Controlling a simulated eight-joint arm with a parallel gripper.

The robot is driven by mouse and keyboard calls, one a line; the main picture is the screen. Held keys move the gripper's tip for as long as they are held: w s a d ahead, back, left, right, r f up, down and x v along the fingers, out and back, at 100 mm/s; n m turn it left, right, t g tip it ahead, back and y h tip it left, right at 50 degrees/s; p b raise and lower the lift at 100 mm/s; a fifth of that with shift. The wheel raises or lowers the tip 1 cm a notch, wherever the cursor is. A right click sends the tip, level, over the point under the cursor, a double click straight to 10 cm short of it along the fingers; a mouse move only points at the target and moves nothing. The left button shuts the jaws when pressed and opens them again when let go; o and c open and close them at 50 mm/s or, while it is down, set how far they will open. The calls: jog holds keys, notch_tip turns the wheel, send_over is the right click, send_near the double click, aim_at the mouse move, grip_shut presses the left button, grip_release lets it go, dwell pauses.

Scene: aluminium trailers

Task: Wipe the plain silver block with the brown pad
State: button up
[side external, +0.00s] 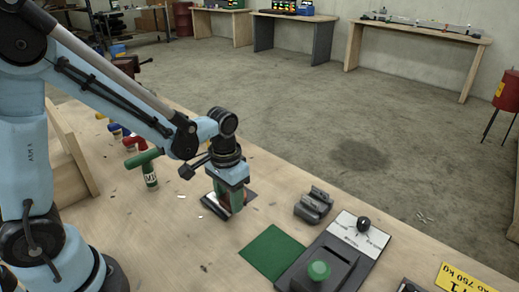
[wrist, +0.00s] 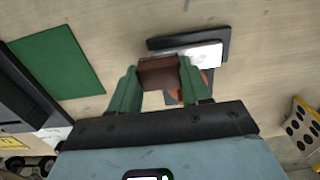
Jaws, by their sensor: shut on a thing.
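My gripper (side external: 231,203) points down over the near middle of the workbench. In the wrist view its two green fingers (wrist: 159,76) are shut on the brown pad (wrist: 158,70). The silver block (wrist: 205,53) has a bright, mirror-like top and dark sides. It lies flat on the bench just past and under the pad, partly hidden by the fingers. In the side view the silver block (side external: 209,204) shows at the gripper's foot, mostly covered. I cannot tell whether the pad touches the block.
A green mat (side external: 272,252) lies to the right, beside a dark control box with a green knob (side external: 319,270). A grey grooved block (side external: 314,205) stands right of my gripper. Bare bench lies in front.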

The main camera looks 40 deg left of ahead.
aim_at(213, 194)
jog(key=shift+a, duration=3.2)
jog(key=shift+d, duration=3.45)
jog(key=shift+a+r, duration=0.1)
jog(key=shift+r, duration=3.95)
